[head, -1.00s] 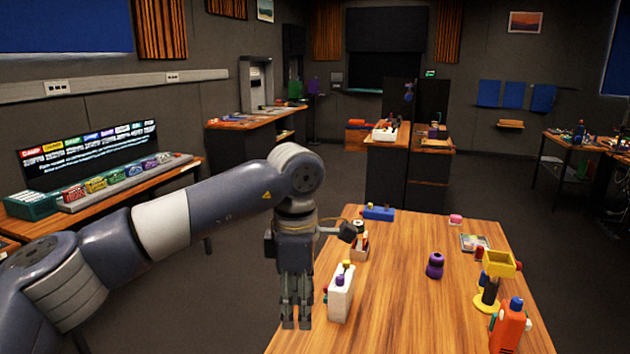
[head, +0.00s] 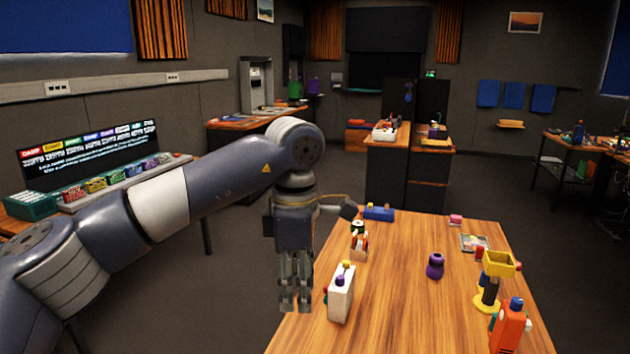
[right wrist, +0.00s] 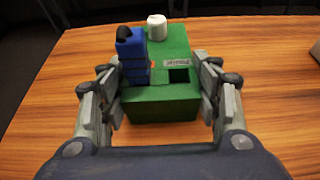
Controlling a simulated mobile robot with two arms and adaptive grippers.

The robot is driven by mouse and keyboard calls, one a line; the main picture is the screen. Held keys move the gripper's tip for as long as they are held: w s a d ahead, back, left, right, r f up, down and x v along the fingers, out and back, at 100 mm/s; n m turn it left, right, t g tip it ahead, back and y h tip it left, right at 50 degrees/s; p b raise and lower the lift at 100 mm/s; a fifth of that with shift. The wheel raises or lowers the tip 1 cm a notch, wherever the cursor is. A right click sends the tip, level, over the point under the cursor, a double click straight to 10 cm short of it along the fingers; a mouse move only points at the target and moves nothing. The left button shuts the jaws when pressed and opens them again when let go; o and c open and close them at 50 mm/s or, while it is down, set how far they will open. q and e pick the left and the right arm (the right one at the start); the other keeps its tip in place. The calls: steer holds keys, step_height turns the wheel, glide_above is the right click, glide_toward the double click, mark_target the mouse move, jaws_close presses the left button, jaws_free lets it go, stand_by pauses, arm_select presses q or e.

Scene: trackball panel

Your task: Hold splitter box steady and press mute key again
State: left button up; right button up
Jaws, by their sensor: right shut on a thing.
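In the right wrist view a green box (right wrist: 163,105) stands on a wooden table between the fingers of my right gripper (right wrist: 166,92), which is shut on it. On its top are an upright blue block (right wrist: 132,58) with a black tip, a white round knob (right wrist: 157,27), a small label and a dark square recess. I cannot read the label or tell which part is the mute key. My left gripper (head: 294,305) points down at the table's left edge in the head view, left of a white box (head: 341,298) with purple and yellow knobs. Its finger gap is unclear.
The wooden table (head: 395,305) also holds a blue box (head: 378,213), a purple bottle-shaped item (head: 435,266), a yellow-topped stand (head: 487,290) and an orange bottle (head: 507,328). The table's middle is clear. A console (head: 115,180) with coloured keys stands on the left desk.

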arm_select(q)
jaws_close()
stand_by(1.1)
